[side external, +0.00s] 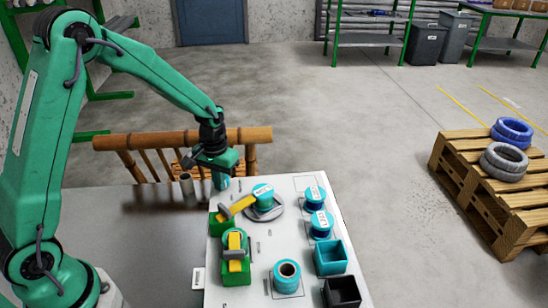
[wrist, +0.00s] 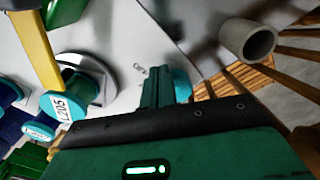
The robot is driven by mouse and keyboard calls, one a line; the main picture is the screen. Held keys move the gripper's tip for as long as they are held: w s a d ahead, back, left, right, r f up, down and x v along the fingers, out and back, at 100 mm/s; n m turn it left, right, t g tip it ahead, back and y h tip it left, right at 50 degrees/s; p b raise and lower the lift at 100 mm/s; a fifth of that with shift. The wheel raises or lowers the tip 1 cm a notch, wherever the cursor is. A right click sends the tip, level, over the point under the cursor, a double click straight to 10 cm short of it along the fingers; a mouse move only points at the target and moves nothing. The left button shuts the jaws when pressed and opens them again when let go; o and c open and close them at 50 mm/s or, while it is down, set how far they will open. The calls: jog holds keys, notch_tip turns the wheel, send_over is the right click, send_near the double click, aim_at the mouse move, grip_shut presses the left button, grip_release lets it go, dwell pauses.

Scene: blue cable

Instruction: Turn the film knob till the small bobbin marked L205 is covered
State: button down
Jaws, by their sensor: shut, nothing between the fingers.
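A small teal bobbin marked L205 (wrist: 82,100) sits on a round grey plate, and its white label faces the wrist camera. In the side view, a labelled teal bobbin (side external: 263,194) sits on a grey disc at the board's far end, with a yellow strip (side external: 237,207) reaching it from a green block. My gripper (side external: 219,181) is shut and empty at the board's far left corner. In the wrist view its fingers (wrist: 155,88) overlap a teal round part (wrist: 181,85); I cannot tell if they touch it or whether it is the film knob.
The white board (side external: 260,240) carries a second green block (side external: 236,275) with a yellow strip, more teal bobbins (side external: 315,198), a teal bin (side external: 332,258) and a black bin (side external: 342,291). A grey hollow cylinder (side external: 187,184) stands left of my gripper, near a bamboo rail (side external: 180,138).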

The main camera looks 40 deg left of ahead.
jog(key=shift+w+a, duration=0.15)
jog(key=shift+w, duration=0.05)
dwell(0.5)
jog(key=shift+s+a, duration=0.2)
jog(key=shift+a, duration=0.3)
jog(key=shift+s+a, duration=0.15)
jog(key=shift+a, duration=0.35)
jog(key=shift+s+d, duration=0.1)
jog(key=shift+s, duration=0.35)
dwell(0.4)
notch_tip(320, 180, up, 6)
dwell(0.7)
dwell(0.4)
